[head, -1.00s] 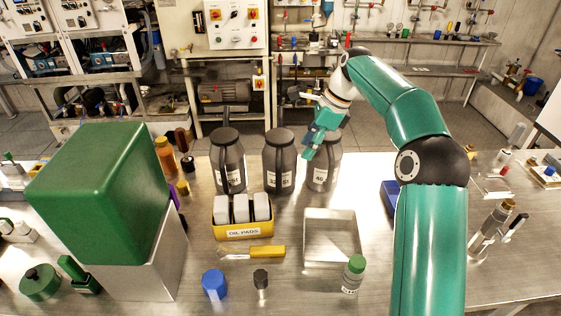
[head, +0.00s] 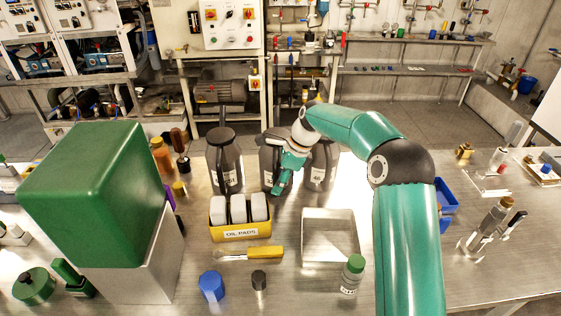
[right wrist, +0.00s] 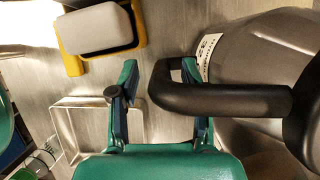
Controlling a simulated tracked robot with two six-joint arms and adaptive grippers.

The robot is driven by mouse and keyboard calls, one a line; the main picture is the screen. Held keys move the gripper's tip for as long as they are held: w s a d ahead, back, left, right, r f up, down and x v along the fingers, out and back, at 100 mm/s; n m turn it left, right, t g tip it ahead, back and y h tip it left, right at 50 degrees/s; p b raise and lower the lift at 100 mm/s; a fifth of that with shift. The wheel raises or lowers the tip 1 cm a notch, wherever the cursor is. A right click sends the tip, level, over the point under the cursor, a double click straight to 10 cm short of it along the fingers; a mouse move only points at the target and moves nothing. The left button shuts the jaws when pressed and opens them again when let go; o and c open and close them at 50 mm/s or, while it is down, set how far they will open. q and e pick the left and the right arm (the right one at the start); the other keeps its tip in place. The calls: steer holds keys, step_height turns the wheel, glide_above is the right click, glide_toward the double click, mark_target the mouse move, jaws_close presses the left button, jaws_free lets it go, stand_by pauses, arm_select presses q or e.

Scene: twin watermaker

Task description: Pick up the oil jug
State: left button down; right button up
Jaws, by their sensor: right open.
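Three dark grey jugs with black lids and handles stand in a row on the steel table: a left jug (head: 225,165), a middle jug (head: 267,158) and a right jug (head: 321,162). Each bears a white label, too small to read fully. My right gripper (head: 279,188) is at the front of the middle jug and hides part of it. In the right wrist view the open gripper (right wrist: 160,72) has a black jug handle (right wrist: 225,98) reaching between its fingers and crossing over one finger. Contact cannot be told. My left gripper is out of view.
A yellow oil pads box (head: 240,234) stands close in front of the jugs. A large green block (head: 85,190) stands at left.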

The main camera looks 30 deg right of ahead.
steer(key=shift+f, duration=0.2)
jaws_close()
steer(key=shift+w+r, duration=0.1)
steer(key=shift+r, duration=0.1)
